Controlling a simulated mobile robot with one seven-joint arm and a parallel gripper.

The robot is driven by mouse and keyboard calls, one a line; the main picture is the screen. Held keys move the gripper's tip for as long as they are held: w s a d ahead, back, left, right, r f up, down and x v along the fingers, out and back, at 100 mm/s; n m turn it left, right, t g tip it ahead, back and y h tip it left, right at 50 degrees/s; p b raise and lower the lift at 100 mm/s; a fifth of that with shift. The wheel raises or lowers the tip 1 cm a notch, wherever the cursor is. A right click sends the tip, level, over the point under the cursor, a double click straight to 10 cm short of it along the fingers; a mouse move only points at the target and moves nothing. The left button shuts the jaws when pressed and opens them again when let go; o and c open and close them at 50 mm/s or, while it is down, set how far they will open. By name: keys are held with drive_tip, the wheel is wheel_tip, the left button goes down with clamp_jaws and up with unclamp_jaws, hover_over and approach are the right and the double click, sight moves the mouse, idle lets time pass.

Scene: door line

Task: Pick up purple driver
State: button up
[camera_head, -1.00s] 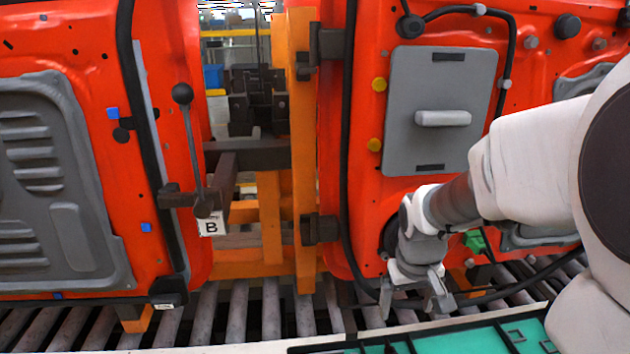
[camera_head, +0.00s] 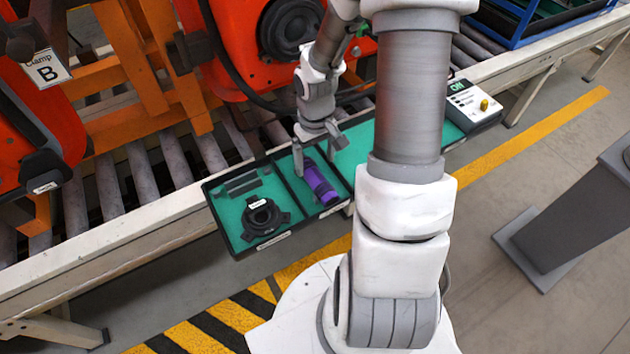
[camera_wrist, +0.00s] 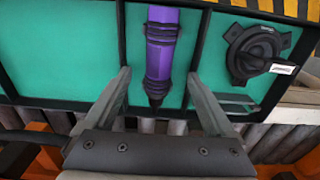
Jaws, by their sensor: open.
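The purple driver (camera_head: 318,183) lies in the middle compartment of a black-rimmed tray with a green floor (camera_head: 233,222), in the head view. It has a purple body with dark bands and a dark end. My gripper (camera_head: 318,158) is above the far end of that compartment, near the driver's dark end. In the wrist view the driver (camera_wrist: 160,55) shows upright in the picture, between the two open fingers of my gripper (camera_wrist: 160,88). The fingers stand apart on either side, and nothing is held. Whether a finger touches the driver I cannot tell.
A black round part (camera_head: 262,218) and dark bars lie in the tray's left compartment. Low dividers bound the driver's compartment. Orange door panels and rollers (camera_head: 178,155) are behind the tray.

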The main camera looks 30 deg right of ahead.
sight(315, 174)
wheel_tip(315, 174, down, 7)
drive_tip(key=shift+w+r+b, duration=0.1)
drive_tip(key=shift+b, duration=1)
clamp_jaws()
drive_tip(key=shift+r, duration=0.1)
